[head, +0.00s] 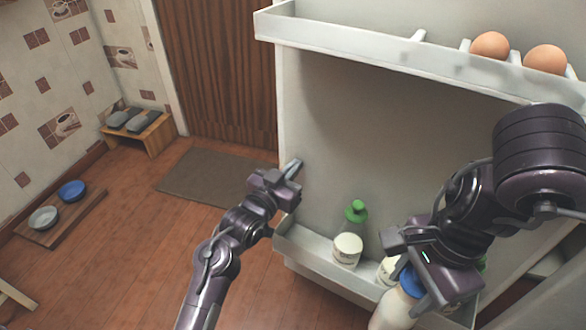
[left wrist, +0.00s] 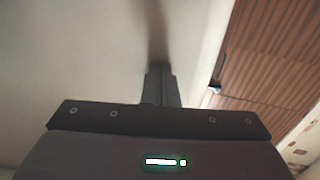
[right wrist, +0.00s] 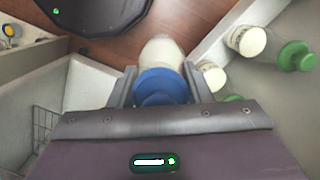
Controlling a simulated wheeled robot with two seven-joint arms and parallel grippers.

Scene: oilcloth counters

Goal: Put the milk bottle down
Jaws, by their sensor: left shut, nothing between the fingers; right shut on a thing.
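The milk bottle (head: 391,312), white with a blue cap, is held by my right gripper (head: 418,284), which is shut around it near the cap. The right wrist view shows the blue cap (right wrist: 162,86) between the fingers and the white body beyond, with floor past it. The bottle appears to be in front of the lower door shelf (head: 325,262), not in it. Its base is cut off in the head view. My left gripper (head: 292,168) is shut and empty beside the fridge door's left edge; its closed fingertips (left wrist: 160,72) show in the left wrist view.
The lower shelf holds a green-capped bottle (head: 347,248) and another white-labelled bottle (head: 386,270), partly hidden by my right gripper. Eggs (head: 490,46) sit on the upper shelf (head: 350,44). A mat (head: 215,177), bowls (head: 72,190) and a low bench (head: 150,136) stand farther left.

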